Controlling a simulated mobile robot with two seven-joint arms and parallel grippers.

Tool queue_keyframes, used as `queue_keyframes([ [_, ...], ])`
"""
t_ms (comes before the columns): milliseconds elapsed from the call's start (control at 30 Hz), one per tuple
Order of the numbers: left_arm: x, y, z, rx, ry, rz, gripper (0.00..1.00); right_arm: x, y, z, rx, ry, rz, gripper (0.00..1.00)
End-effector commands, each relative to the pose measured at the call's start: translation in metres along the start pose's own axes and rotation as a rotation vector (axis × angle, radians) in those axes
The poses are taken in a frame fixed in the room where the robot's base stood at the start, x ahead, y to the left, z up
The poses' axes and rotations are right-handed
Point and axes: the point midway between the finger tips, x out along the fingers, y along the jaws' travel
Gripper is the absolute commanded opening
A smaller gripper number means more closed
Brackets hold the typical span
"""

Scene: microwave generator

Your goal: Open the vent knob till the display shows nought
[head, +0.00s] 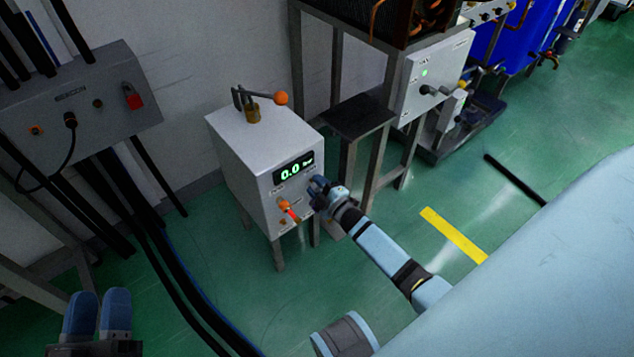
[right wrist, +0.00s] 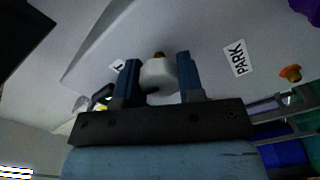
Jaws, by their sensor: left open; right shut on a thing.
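The light grey cabinet (head: 245,150) stands on legs, and its front display (head: 293,168) reads 0.0 in green. My right gripper (head: 318,187) is at the cabinet's front, just below and right of the display. In the right wrist view its blue fingers are shut on a pale rounded knob (right wrist: 159,77), one finger on each side. The knob's own label cannot be read. In the head view the gripper hides the knob. My left gripper (head: 98,300) is open and empty at the lower left, away from the cabinet.
An orange-and-red control (head: 288,208) sits low on the cabinet front. An orange-ended lever (head: 281,98) is on its top. A "PARK" label (right wrist: 237,58) is beside the knob. A grey wall box (head: 80,95) with cables stands left. A metal frame (head: 343,130) stands close right.

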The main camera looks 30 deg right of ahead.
Motion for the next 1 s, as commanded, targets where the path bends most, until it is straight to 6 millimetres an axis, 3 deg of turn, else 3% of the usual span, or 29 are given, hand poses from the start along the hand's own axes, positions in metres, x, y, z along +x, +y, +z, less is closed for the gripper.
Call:
queue_keyframes([
  [33,0.000,0.000,0.000,0.000,0.000,0.000,0.43,-0.001,-0.001,0.000,0.001,-0.001,-0.001,0.11],
  [67,0.000,0.000,0.000,0.000,0.001,0.000,0.43,-0.001,-0.001,0.000,0.001,-0.001,-0.001,0.40],
  [167,0.000,0.000,0.000,0.000,0.001,0.000,0.43,-0.001,-0.001,0.000,0.001,-0.001,-0.001,0.61],
  [433,0.000,0.000,-0.001,0.000,0.002,0.000,0.43,-0.001,0.000,0.000,0.001,0.000,-0.001,0.61],
  [567,0.001,0.000,-0.003,0.004,-0.006,-0.003,0.43,-0.011,0.000,0.000,0.001,-0.001,-0.002,0.61],
  [700,0.001,-0.005,-0.001,0.018,-0.042,-0.020,0.43,-0.036,0.002,-0.001,0.002,-0.001,-0.002,0.61],
  [800,-0.006,-0.014,0.022,0.019,-0.136,-0.059,0.43,-0.060,0.002,-0.001,0.002,-0.003,-0.004,0.61],
  [1000,-0.012,-0.023,0.037,0.035,-0.226,-0.092,0.43,-0.104,0.001,-0.001,0.002,-0.002,-0.003,0.61],
])
